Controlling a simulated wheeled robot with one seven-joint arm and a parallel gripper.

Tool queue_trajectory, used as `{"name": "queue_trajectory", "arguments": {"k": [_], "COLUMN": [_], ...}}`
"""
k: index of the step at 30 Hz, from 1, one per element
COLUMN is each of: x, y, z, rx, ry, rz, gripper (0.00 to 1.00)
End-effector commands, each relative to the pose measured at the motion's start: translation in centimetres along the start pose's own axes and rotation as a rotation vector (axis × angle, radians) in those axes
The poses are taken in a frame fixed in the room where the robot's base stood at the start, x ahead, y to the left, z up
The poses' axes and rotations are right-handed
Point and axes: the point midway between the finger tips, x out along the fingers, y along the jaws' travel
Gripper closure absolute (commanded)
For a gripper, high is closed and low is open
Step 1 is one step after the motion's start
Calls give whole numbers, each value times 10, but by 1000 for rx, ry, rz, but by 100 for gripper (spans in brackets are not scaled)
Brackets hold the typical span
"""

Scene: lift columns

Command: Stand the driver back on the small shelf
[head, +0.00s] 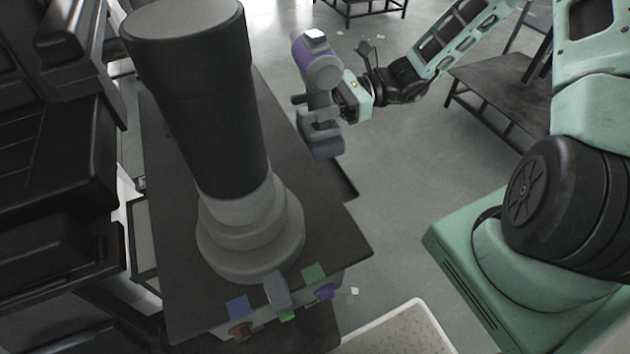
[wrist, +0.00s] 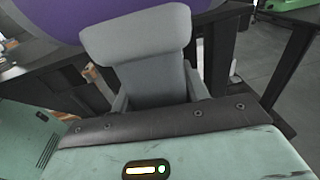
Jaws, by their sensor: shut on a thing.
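The driver (head: 317,68) is a grey and purple power tool with a dark grey base. My gripper (head: 335,106) is shut on its grey handle and holds it up in the air, roughly upright, beside the right edge of a dark-topped table (head: 325,232). In the wrist view the grey handle (wrist: 140,45) fills the space in front of my gripper (wrist: 155,88), with the purple body (wrist: 50,22) behind. A dark ledge (head: 346,188) juts from the table's right side below the driver; I cannot tell whether it is the small shelf.
A thick black and grey column (head: 250,232) stands on the table. Blue (head: 238,307) and green (head: 313,272) patches and a grey block (head: 276,291) are at its front edge. Another dark table (head: 495,82) stands at the right. Open floor (head: 405,185) lies between.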

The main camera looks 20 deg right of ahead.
Motion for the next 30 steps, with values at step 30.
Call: {"name": "queue_trajectory", "arguments": {"k": [30], "x": [16], "y": [17], "z": [-88], "rx": [-6], "ry": [-73], "rz": [114], "gripper": [96]}}
